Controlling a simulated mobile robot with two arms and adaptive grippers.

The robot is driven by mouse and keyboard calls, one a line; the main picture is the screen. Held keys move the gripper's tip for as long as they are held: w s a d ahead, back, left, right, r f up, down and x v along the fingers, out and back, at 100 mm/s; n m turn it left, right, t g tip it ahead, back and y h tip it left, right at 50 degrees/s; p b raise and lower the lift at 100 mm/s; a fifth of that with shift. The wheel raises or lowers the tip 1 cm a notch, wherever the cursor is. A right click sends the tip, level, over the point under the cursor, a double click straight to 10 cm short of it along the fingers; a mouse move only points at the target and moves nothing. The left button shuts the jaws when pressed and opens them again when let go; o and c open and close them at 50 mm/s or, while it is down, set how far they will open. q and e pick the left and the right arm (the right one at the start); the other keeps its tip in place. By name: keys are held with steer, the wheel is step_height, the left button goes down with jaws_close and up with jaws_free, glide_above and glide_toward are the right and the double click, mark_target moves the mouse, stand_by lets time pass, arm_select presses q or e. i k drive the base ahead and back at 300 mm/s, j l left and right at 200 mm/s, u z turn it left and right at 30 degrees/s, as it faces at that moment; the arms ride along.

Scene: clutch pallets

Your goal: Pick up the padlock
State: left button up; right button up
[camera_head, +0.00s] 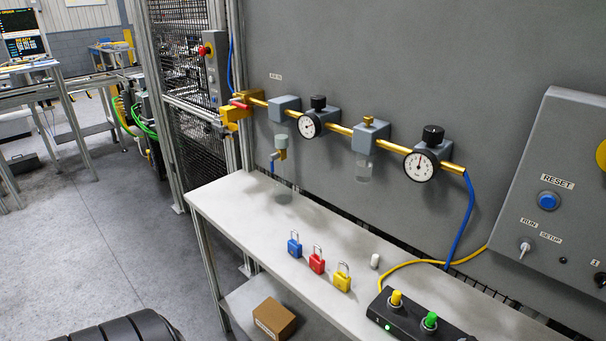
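Three padlocks stand in a row on the white bench, each with a silver shackle on top. The blue padlock (295,245) is on the left, the red padlock (317,261) in the middle and the yellow padlock (342,278) on the right. The frame does not show which one the task means. Neither gripper is in view, and nothing touches the padlocks.
The bench (240,206) stands against a grey panel with gauges on a brass pipe. A small white cylinder (375,261) and a black button box (421,317) are right of the padlocks. A cardboard box (273,318) sits on the lower shelf.

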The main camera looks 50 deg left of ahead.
mark_target(294, 248)
steer(key=u, duration=1.55)
